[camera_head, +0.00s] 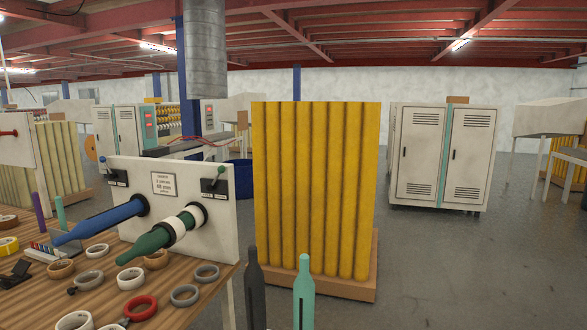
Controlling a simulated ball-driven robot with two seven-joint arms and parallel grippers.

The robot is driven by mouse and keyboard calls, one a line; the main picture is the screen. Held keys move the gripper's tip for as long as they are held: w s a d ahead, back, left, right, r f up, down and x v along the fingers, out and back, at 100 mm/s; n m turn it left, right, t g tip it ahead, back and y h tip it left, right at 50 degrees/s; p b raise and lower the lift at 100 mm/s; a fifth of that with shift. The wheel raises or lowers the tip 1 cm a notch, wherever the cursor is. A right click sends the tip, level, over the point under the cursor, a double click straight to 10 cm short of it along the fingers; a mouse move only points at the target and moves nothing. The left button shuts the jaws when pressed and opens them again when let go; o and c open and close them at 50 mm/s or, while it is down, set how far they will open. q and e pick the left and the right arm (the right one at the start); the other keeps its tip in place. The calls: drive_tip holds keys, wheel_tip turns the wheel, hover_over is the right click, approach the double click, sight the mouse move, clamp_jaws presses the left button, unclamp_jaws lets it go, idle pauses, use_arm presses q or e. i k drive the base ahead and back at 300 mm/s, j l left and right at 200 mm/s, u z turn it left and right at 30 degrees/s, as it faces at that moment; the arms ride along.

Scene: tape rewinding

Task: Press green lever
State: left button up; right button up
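The green lever (214,178) sits on the upper right of a white upright panel (212,232). It has a black mount and arm with a small green knob (221,170) at its tip. A blue spindle (103,220) and a green spindle (150,243) stick out of the panel below the levers. The green one has a white roll (176,231) around its inner end. Neither of my grippers shows in this view.
The wooden table (190,270) holds several tape rolls, including a red one (140,307). A black upright spindle (256,295) and a teal one (304,290) stand in the foreground. A yellow stack (315,190) is right of the panel.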

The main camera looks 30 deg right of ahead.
sight(221, 169)
drive_tip(key=z, duration=0.6)
drive_tip(key=i+l, duration=0.2)
drive_tip(key=l, duration=0.15)
drive_tip(key=i+l, duration=0.2)
drive_tip(key=l, duration=0.2)
drive_tip(key=i+l+u, duration=0.1)
drive_tip(key=i+l, duration=0.35)
drive_tip(key=l, duration=0.3)
drive_tip(key=i+l, duration=0.2)
drive_tip(key=l, duration=0.15)
drive_tip(key=i+l, duration=0.2)
drive_tip(key=l, duration=0.2)
drive_tip(key=i+l+u, duration=0.1)
drive_tip(key=l, duration=0.3)
drive_tip(key=i, duration=0.1)
